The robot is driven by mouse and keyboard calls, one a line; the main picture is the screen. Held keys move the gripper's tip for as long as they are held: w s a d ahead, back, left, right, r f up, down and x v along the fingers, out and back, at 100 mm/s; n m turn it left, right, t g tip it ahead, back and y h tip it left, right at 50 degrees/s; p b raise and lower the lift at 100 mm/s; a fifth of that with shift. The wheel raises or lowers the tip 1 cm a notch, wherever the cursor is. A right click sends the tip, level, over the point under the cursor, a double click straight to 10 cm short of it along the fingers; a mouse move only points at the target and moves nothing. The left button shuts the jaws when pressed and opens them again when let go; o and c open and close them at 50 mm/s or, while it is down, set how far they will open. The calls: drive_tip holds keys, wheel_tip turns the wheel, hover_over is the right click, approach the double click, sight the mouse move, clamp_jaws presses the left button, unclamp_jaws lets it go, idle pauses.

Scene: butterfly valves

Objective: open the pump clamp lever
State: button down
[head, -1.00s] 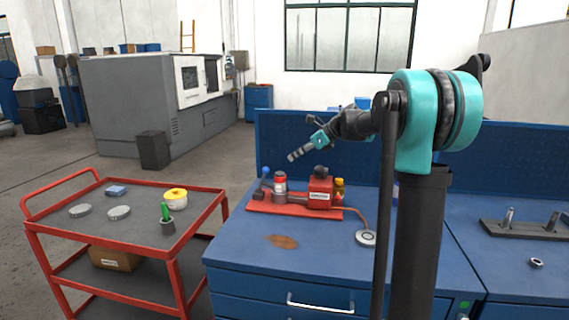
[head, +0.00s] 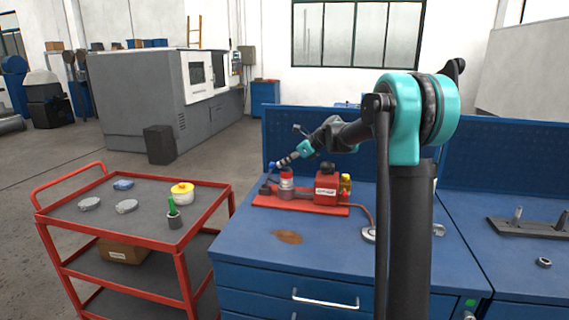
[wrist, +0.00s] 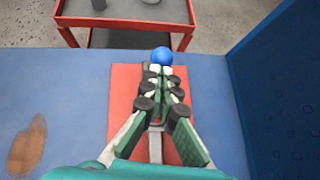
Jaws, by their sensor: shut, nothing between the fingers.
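The pump (head: 326,189) is a red block on a red base plate (head: 300,206) on the blue workbench. In the wrist view the blue knob (wrist: 161,56) shows just beyond the fingertips (wrist: 160,70). I cannot tell whether they touch it. The fingers hide most of the lever shaft and pump in that view.
A red-framed cart (head: 130,215) with a yellow-topped tub and several small items stands left of the workbench (head: 250,240). A blue back panel (head: 320,140) rises behind the pump. A brown stain (head: 287,237) marks the clear bench front.

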drive_tip(key=shift+a, duration=0.1)
drive_tip(key=shift+w+a+r+h, duration=0.1)
drive_tip(key=shift+a+r+h, duration=0.2)
drive_tip(key=shift+a+h, duration=0.1)
drive_tip(key=shift+a+r+h, duration=0.15)
drive_tip(key=shift+a+h, duration=0.05)
drive_tip(key=shift+h, duration=0.1)
drive_tip(key=shift+w+a+r+h, duration=0.1)
drive_tip(key=shift+a+r+h, duration=0.15)
drive_tip(key=shift+a+h, duration=0.2)
drive_tip(key=shift+w+a+r+g+h, duration=0.15)
drive_tip(key=shift+a+r+g+h, duration=0.1)
drive_tip(key=shift+a+h, duration=0.45)
drive_tip(key=shift+w+a+r+g+h, duration=0.2)
drive_tip(key=shift+a+h, duration=0.25)
drive_tip(key=shift+a, duration=0.35)
drive_tip(key=a, duration=0.1)
drive_tip(key=a+h, duration=0.2)
drive_tip(key=shift+w+a+r+n+g, duration=0.1)
drive_tip(key=shift+w+n+g, duration=0.15)
drive_tip(key=shift+n, duration=0.05)
drive_tip(key=shift+w+a, duration=0.15)
drive_tip(key=shift+a, duration=0.5)
